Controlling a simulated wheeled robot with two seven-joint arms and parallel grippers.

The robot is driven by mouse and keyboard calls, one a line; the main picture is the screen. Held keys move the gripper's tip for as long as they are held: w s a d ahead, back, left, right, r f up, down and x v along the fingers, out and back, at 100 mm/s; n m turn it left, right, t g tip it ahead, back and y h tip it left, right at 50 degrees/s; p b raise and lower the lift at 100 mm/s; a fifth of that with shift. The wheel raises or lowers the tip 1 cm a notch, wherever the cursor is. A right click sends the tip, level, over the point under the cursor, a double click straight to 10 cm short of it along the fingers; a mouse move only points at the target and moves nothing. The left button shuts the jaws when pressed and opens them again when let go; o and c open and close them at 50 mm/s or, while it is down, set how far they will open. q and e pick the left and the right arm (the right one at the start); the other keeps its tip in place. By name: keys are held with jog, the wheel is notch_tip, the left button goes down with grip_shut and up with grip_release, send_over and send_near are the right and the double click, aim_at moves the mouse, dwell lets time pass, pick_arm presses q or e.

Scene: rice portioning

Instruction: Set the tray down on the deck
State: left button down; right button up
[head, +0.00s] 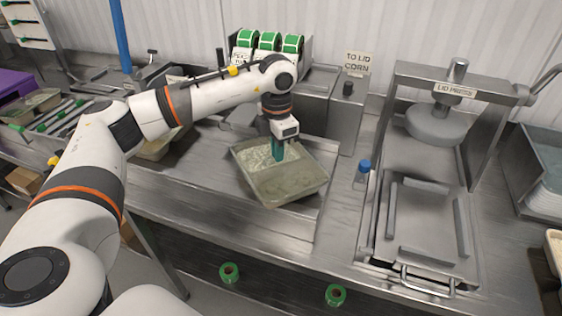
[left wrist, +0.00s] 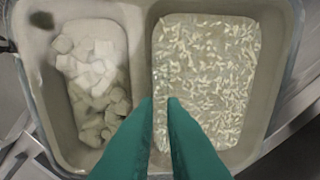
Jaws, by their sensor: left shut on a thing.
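The tray (head: 292,188) is a greyish two-compartment tray in the middle of the head view. In the left wrist view the tray (left wrist: 139,50) has pale cubes (left wrist: 95,80) in its left compartment and rice (left wrist: 205,75) in its right one. My left gripper (head: 278,156) points down into the tray. Its green fingers (left wrist: 165,102) are shut on the tray's middle divider. The tray is over the steel deck (head: 300,226); I cannot tell whether its underside touches. My right gripper is out of view.
A blue-capped bottle (head: 362,172) stands right of the tray. Further right is the lid press (head: 437,122) with its framed plate. Green label rolls (head: 268,41) stand behind. Another tray (head: 158,148) is partly hidden behind my left arm. Bare steel lies in front of the tray.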

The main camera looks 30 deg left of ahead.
pick_arm(q)
jog(key=shift+r+p, duration=1.3)
jog(key=shift+r, duration=0.95)
jog(key=shift+r+p, duration=0.9)
jog(key=shift+r, duration=0.6)
